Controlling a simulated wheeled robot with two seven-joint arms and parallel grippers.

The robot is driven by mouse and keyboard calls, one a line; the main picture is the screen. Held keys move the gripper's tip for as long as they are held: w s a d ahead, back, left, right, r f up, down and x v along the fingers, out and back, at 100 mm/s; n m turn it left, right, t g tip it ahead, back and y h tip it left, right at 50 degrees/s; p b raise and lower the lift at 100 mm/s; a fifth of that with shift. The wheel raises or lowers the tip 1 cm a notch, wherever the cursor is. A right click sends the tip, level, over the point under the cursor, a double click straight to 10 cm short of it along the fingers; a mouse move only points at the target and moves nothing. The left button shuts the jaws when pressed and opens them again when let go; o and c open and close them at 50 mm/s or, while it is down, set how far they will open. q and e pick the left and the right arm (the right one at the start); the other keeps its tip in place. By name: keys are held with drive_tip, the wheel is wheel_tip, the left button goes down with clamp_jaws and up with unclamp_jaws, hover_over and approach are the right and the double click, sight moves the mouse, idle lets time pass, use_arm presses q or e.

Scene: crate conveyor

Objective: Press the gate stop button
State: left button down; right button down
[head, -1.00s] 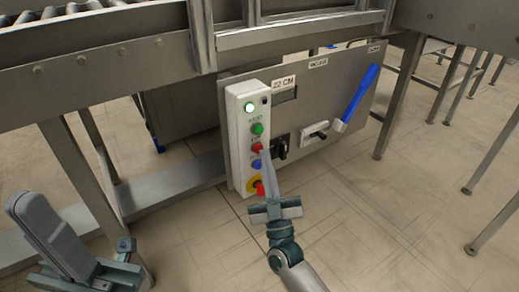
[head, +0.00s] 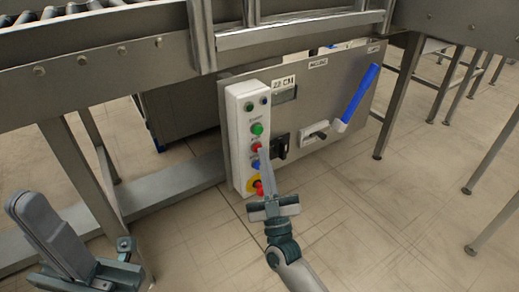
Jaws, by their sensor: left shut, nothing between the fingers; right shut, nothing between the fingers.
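A white control box (head: 238,162) stands on the grey panel under the conveyor. From top to bottom it carries a dark green lamp (head: 249,106), a green button (head: 257,128), a red button (head: 255,148), a blue button (head: 255,165) and a red mushroom button on a yellow base (head: 252,184). The small labels are too blurred to read surely. My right gripper (head: 264,153) is shut and empty, its fingertips at the red button's right edge; I cannot tell whether they touch. My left gripper (head: 22,203) is shut and empty at the lower left, away from the box.
A small display (head: 285,96), a black switch (head: 279,147), a white-plated handle (head: 314,133) and a long blue lever (head: 357,96) are on the panel (head: 335,85) right of the box. Conveyor legs (head: 399,95) stand around. The floor in front is clear.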

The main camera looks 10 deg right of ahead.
drive_tip(key=shift+s, duration=0.1)
drive_tip(key=shift+s+d+p, duration=0.3)
drive_tip(key=shift+s+p, duration=0.25)
drive_tip(key=shift+s, duration=0.15)
drive_tip(key=shift+s, duration=0.1)
drive_tip(key=s, duration=0.1)
drive_tip(key=s+d+p, duration=0.1)
drive_tip(key=s, duration=0.1)
drive_tip(key=s+p, duration=0.1)
drive_tip(key=shift+s+d, duration=0.25)
drive_tip(key=shift+d, duration=0.1)
idle(0.9)
